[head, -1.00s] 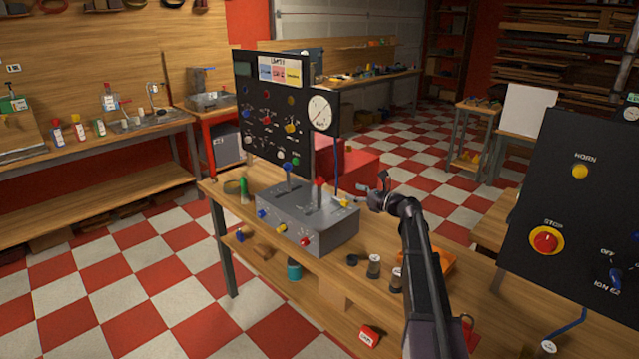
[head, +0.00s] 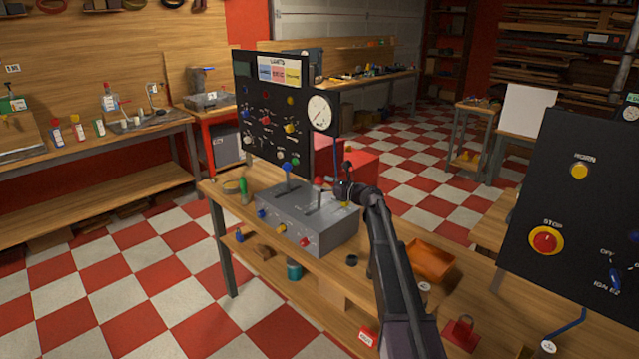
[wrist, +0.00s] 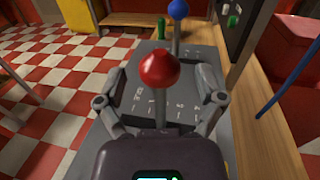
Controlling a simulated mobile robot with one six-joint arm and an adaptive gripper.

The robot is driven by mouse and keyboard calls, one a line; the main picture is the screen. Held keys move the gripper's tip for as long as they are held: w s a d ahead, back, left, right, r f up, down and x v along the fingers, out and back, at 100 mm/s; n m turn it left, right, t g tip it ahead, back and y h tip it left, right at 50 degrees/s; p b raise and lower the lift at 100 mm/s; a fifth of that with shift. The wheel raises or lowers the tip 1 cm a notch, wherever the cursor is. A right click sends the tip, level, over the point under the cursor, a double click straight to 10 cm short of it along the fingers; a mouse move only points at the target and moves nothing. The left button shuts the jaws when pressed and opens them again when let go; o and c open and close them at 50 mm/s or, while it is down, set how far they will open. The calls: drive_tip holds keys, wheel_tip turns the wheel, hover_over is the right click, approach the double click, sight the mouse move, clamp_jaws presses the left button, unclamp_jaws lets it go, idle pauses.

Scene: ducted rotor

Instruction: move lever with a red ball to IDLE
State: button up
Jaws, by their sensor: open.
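The lever with a red ball (wrist: 159,70) stands upright on the grey control box (head: 338,238). In the wrist view the ball is between my gripper's spread fingers (wrist: 161,88), with a gap on each side. My gripper is open and holds nothing. In the head view my gripper (head: 332,190) is over the right part of the box, at the red-ball lever; the ball itself is hard to make out there. White marks (wrist: 138,98) beside the lever slot are too small to read, so I cannot tell which is IDLE.
A second lever with a blue ball (wrist: 178,9) stands farther along the box; it also shows in the head view (head: 287,167). A black panel with switches and a gauge (head: 320,112) rises behind. An orange tray (head: 432,259) lies on the bench at right.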

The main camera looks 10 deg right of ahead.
drive_tip(key=shift+w+a, duration=0.5)
drive_tip(key=shift+a, duration=0.05)
clamp_jaws()
drive_tip(key=shift+a, duration=0.1)
